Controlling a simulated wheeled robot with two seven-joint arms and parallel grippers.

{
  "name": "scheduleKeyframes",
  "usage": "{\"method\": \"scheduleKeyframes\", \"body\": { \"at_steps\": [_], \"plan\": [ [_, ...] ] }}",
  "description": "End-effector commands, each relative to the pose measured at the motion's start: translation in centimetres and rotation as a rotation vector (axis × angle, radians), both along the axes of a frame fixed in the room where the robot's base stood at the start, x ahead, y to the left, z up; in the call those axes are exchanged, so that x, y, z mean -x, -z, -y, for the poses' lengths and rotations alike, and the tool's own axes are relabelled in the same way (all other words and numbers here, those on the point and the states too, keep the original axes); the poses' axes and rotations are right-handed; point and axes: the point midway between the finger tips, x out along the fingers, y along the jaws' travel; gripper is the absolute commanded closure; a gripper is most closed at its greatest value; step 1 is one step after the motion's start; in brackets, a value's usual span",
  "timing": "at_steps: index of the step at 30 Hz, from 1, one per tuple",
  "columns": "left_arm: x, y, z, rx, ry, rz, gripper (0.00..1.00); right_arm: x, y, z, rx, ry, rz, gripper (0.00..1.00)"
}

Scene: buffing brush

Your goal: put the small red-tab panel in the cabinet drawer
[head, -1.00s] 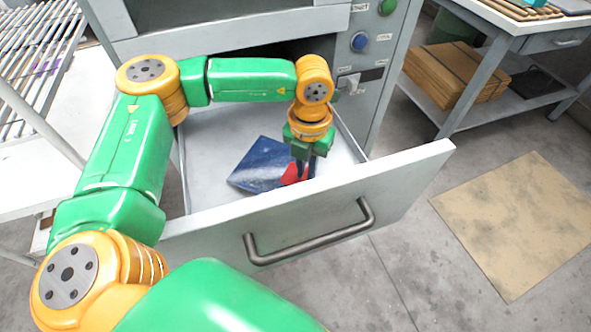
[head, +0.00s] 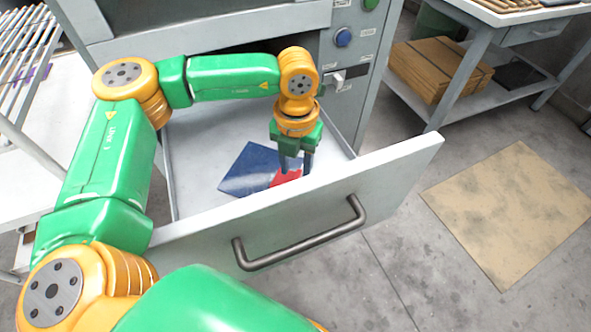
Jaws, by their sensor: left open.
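The blue panel (head: 248,168) with a red tab (head: 287,177) lies in the open cabinet drawer (head: 196,195), towards its front. The drawer's front wall hides the near edge of the panel. My left gripper (head: 296,170) reaches down into the drawer with its fingers apart, at the red tab. I cannot tell whether the fingertips touch the panel. My right gripper is not in view.
The drawer front has a bar handle (head: 300,238). The cabinet face (head: 345,95) with buttons and a switch stands behind. A workbench (head: 505,20) with cardboard (head: 440,72) on its shelf is at the right. A tan mat (head: 510,212) lies on the floor.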

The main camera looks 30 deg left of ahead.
Motion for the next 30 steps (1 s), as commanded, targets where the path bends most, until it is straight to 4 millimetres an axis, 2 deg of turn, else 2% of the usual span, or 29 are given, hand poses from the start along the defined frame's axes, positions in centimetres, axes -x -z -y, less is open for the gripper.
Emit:
{"method": "scheduleKeyframes", "body": {
  "at_steps": [1,3,9,14,26,28,29,30],
  "plan": [
    [-0.1,-1.7,0.0,0.001,0.001,0.006,0.56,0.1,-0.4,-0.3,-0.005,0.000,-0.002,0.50],
    [-0.1,-3.8,0.1,0.001,0.001,0.006,0.56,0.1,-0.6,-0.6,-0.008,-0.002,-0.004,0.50],
    [-0.1,-8.6,0.1,0.000,0.001,0.003,0.56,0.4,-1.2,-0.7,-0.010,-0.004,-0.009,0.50],
    [0.0,-10.0,0.1,0.000,0.003,0.000,0.56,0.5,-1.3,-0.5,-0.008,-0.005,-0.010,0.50],
    [0.0,-10.0,0.1,0.000,0.003,0.000,0.56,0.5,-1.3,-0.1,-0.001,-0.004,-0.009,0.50],
    [0.0,-11.1,0.1,0.001,0.003,0.000,0.56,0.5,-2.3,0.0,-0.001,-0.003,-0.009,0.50],
    [0.0,-12.1,0.1,0.001,0.003,0.000,0.56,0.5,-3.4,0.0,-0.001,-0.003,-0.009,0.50],
    [0.0,-14.2,0.1,0.001,0.003,0.000,0.56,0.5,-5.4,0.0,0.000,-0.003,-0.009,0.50]
  ]
}}
